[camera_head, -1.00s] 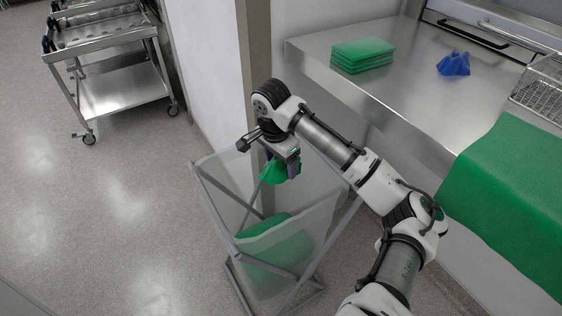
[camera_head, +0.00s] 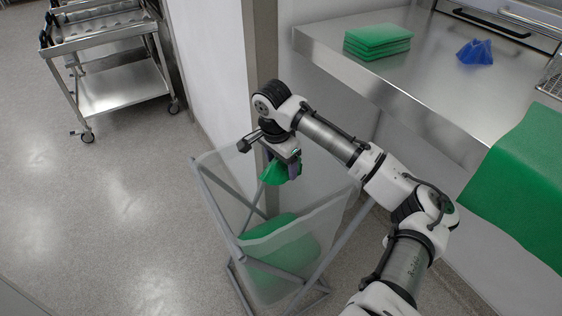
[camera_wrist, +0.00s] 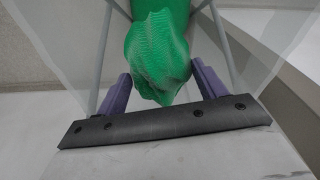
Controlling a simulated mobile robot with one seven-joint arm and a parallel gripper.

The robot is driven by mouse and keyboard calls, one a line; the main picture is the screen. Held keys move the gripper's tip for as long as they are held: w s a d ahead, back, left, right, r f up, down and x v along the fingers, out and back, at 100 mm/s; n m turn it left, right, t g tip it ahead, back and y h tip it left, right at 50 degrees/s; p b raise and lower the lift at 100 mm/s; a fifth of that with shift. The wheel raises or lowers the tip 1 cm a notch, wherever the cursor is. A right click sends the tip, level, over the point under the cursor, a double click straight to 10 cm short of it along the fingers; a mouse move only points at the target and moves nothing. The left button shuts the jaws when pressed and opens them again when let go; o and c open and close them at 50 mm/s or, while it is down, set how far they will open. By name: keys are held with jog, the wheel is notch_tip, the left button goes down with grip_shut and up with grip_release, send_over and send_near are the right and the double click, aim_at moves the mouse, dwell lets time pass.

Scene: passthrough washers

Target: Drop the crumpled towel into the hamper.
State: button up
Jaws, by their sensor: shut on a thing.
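My gripper (camera_head: 281,172) is shut on a green crumpled towel (camera_head: 274,173), which bunches between the two purple fingers. In the wrist view the towel (camera_wrist: 158,60) hangs past the fingertips. My gripper is over the hamper (camera_head: 330,217), a translucent bag on a grey folding frame, with the towel at about the height of its open top. A larger green cloth (camera_head: 278,247) shows inside the hamper, low down. The towel's lower end overlaps this cloth in the wrist view, so I cannot tell the gap between them.
A steel counter (camera_head: 420,95) on the right holds folded green towels (camera_head: 377,42) and a blue crumpled cloth (camera_head: 475,52). A green sheet (camera_head: 520,190) drapes over its front. A wall post (camera_head: 262,60) stands behind the hamper. A steel cart (camera_head: 110,90) is at upper left; the left floor is clear.

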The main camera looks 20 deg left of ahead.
aim_at(276, 165)
jog(key=shift+f, duration=0.5)
jog(key=o, duration=1.1)
jog(key=r, duration=0.4)
jog(key=s+r, duration=0.1)
jog(key=r, duration=0.4)
jog(key=r+b, duration=0.1)
jog(key=r, duration=0.3)
jog(key=shift+s+a+r, duration=0.25)
jog(key=shift+a+r, duration=0.15)
